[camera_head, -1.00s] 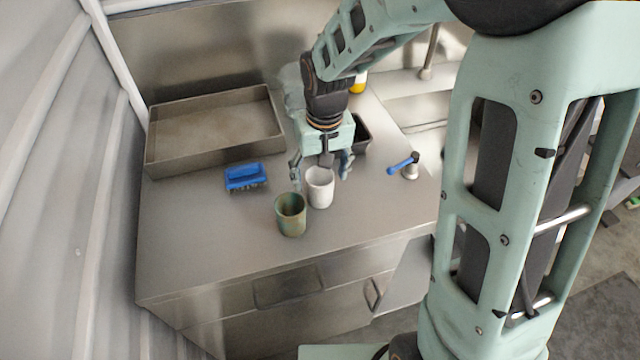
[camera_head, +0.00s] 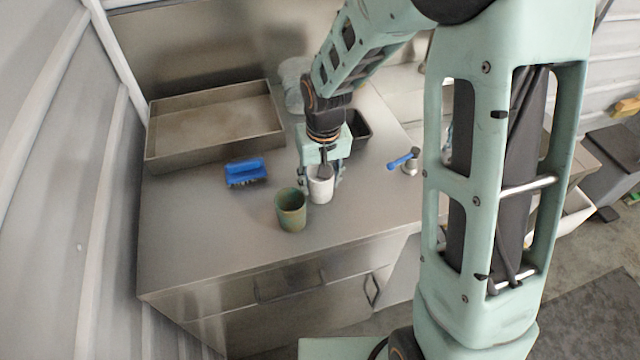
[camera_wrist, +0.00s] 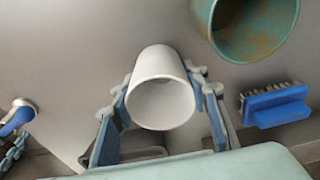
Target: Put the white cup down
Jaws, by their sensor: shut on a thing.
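The white cup (camera_head: 320,191) stands upright at the front middle of the steel counter (camera_head: 200,235), or very close above it; I cannot tell whether its base touches. My gripper (camera_head: 321,182) comes down over it from above, with a finger on each side. In the wrist view the white cup (camera_wrist: 161,88) sits between the blue-padded fingers of my gripper (camera_wrist: 162,105), and its open mouth faces the camera. The gripper is shut on the cup.
A green-brown cup (camera_head: 290,210) stands just left of the white cup. A blue brush (camera_head: 246,172) lies further left. A large metal tray (camera_head: 215,155) is behind it. A black container (camera_head: 357,132) and a blue-handled tap (camera_head: 403,161) are to the right. The front left counter is clear.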

